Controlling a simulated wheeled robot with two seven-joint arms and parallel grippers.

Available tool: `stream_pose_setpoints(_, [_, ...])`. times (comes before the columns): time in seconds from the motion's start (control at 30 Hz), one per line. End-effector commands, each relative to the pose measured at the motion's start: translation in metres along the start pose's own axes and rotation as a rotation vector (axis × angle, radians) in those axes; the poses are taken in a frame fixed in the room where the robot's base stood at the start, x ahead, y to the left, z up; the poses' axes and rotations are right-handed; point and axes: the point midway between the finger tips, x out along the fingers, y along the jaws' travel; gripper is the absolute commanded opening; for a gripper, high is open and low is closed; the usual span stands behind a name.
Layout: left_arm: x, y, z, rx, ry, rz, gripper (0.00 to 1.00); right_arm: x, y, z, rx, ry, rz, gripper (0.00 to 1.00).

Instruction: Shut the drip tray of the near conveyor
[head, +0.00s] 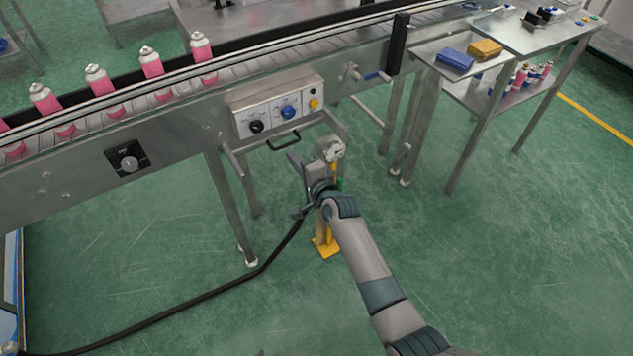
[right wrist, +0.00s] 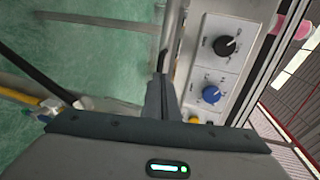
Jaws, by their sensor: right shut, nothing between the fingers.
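The near conveyor (head: 190,125) runs across the head view, carrying pink cans. A dark bar handle (head: 284,143) hangs just under its control panel (head: 278,108). I cannot clearly make out the drip tray itself or how far it is open. My right gripper (head: 293,160) is below the panel, close under the handle, its fingers pointing up and left. In the right wrist view its fingers (right wrist: 160,92) are together and empty, beside the panel (right wrist: 220,65) with its black and blue knobs. Whether they touch anything is unclear. My left gripper is out of view.
A black cable (head: 180,312) crosses the floor. Conveyor legs (head: 232,210) stand to the left. A side table (head: 440,70) with blue and yellow cloths is at right. The floor at lower right is clear.

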Motion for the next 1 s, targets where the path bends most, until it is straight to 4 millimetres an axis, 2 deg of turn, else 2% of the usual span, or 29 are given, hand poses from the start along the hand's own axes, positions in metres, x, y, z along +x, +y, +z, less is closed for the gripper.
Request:
stream_pose_setpoints(0.6, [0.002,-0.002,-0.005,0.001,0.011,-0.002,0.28,-0.082,0.003,0.0,0.0,0.0,0.002,0.0])
stream_pose_setpoints(0.8, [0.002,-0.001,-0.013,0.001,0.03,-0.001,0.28,-0.098,0.002,0.0,0.0,0.0,0.002,0.0])
stream_pose_setpoints(1.0, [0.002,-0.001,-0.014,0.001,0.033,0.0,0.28,-0.101,0.002,0.0,0.0,0.0,0.002,0.0])
